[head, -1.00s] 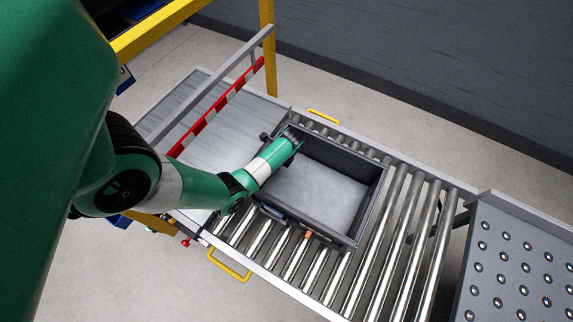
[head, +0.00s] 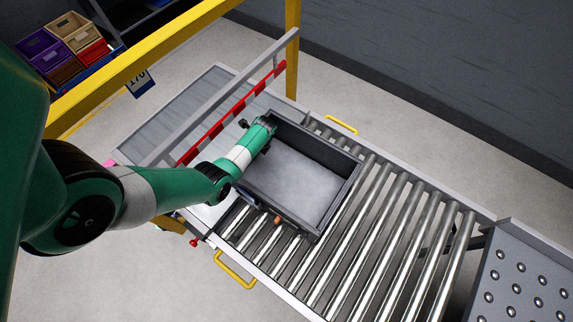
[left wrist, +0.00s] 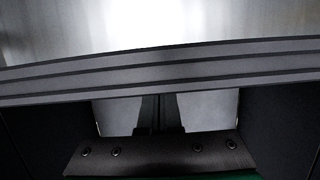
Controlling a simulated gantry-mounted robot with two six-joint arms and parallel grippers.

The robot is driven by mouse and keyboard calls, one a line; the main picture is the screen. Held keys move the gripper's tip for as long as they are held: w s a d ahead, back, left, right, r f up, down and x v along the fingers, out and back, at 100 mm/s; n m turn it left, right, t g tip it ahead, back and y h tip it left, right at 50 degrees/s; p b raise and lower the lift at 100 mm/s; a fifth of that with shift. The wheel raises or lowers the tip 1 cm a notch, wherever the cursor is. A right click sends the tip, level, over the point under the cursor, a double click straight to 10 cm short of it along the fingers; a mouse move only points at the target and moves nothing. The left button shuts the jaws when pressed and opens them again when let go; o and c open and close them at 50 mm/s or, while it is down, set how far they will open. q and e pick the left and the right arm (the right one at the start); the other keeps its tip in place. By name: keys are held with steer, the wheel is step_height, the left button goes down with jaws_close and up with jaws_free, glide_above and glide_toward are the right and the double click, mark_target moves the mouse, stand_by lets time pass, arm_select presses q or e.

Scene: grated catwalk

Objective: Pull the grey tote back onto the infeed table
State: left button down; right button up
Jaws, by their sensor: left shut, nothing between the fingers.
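The grey tote (head: 341,198) is an open, empty box with dark walls. It straddles the seam between the rollers and the smooth grey table (head: 190,103) at the left, with its left end over the table edge. My left arm reaches to the tote's left end, where my left gripper's fingers are hidden in the head view. In the left wrist view my left gripper (left wrist: 158,115) is shut with nothing between its fingers, and the tote's ridged wall (left wrist: 160,72) crosses just ahead of them. I cannot tell whether they touch it. My right gripper is out of view.
A grey rail and a red-and-white striped bar (head: 232,112) cross above the smooth table. Bare rollers (head: 400,235) lie right of the tote, then a ball-studded table (head: 530,275). Yellow handles (head: 235,270) stick out from the conveyor sides. Coloured bins (head: 70,45) stand at upper left.

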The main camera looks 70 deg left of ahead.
mark_target(264, 165)
arm_select(q)
steer(key=w+d, duration=0.1)
steer(key=w+d+p, duration=0.1)
steer(key=shift+d+r, duration=0.15)
steer(key=shift+d, duration=0.2)
steer(key=p+v, duration=0.4)
steer(key=v, duration=0.6)
steer(key=shift+w+d, duration=0.25)
